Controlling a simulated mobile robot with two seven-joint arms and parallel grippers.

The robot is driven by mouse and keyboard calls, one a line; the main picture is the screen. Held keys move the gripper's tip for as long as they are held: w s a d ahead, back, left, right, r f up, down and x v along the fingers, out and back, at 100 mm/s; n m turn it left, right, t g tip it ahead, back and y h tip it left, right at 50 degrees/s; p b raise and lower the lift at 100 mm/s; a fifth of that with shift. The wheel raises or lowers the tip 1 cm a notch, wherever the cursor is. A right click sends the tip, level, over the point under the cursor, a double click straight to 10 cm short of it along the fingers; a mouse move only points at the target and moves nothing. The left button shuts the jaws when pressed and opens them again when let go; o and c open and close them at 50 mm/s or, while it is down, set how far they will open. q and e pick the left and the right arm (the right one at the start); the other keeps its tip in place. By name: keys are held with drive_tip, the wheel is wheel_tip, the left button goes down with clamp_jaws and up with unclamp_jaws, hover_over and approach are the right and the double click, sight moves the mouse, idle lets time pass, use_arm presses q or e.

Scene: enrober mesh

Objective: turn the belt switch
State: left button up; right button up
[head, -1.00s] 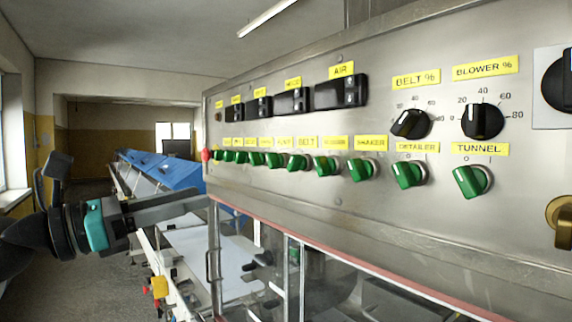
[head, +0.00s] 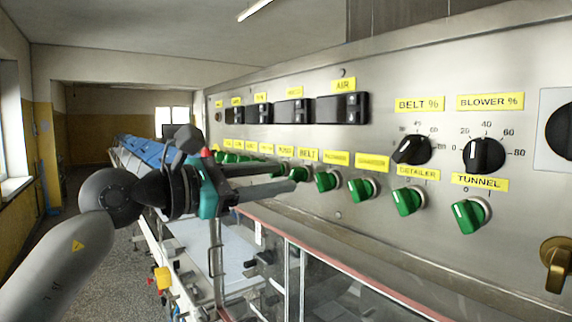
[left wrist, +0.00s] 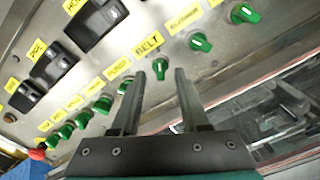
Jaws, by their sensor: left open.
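The belt switch is a green knob (head: 299,173) below the yellow BELT label (head: 308,154) on the steel panel. In the head view it shows just past the fingertips, partly hidden by them. My left gripper (head: 289,177) comes from the left with its fingers pointing at the knob. In the left wrist view the belt switch (left wrist: 160,67) appears between the tips of the open left gripper (left wrist: 160,74). I cannot tell whether the fingers touch it. My right gripper is not in view.
Similar green switches stand close on both sides, such as the one right of it (head: 326,180). Black dials (head: 411,150) and a red button (left wrist: 38,154) are also on the panel (head: 370,215). A glazed cover with a red edge (head: 330,265) lies below.

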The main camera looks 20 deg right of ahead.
sight(297, 175)
use_arm(q)
drive_tip(key=shift+p+x, duration=0.35)
drive_tip(key=shift+x, duration=1.1)
clamp_jaws()
